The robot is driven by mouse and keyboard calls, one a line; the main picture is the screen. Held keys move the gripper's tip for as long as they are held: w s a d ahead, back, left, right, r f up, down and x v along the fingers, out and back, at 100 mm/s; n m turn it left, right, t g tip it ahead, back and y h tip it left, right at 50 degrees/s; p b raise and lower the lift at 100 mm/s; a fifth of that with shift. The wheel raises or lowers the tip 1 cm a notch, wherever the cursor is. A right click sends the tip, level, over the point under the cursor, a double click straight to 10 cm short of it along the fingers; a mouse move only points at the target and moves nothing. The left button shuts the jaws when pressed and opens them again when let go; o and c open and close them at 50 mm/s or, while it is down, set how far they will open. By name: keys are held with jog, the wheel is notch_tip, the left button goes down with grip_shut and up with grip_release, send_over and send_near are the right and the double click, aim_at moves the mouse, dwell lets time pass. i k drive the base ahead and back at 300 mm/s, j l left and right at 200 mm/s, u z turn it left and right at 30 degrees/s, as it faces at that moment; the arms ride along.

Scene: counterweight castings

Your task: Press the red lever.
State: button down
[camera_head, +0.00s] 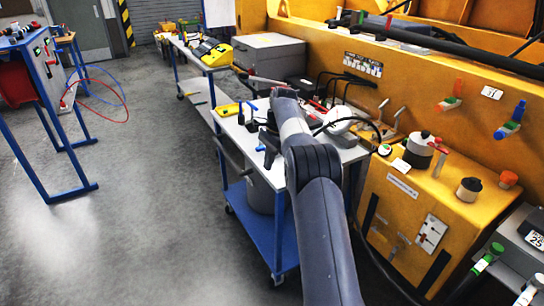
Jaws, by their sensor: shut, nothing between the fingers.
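Two red levers show. One red-orange lever (457,89) sticks out of the yellow machine wall at the right, on a pale green base. Another slim red lever (440,158) stands on the yellow cabinet below it, beside a white and black round fitting. I cannot tell which is the task's lever. My arm reaches up the middle of the picture.
A blue lever (511,121) sits right of the wall lever. A trolley (244,196) with tools and cables stands under my arm, in front of the yellow cabinet (398,213). A blue-framed bench (52,130) is at left. Grey floor between is free.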

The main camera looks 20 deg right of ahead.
aim_at(311, 115)
jog(key=i+l+z, duration=0.1)
jog(key=i+l, duration=0.45)
jog(key=i+l+z, duration=0.1)
jog(key=i+l, duration=0.4)
jog(key=i+l+z, duration=0.15)
jog(key=i+l, duration=0.3)
jog(key=i, duration=0.25)
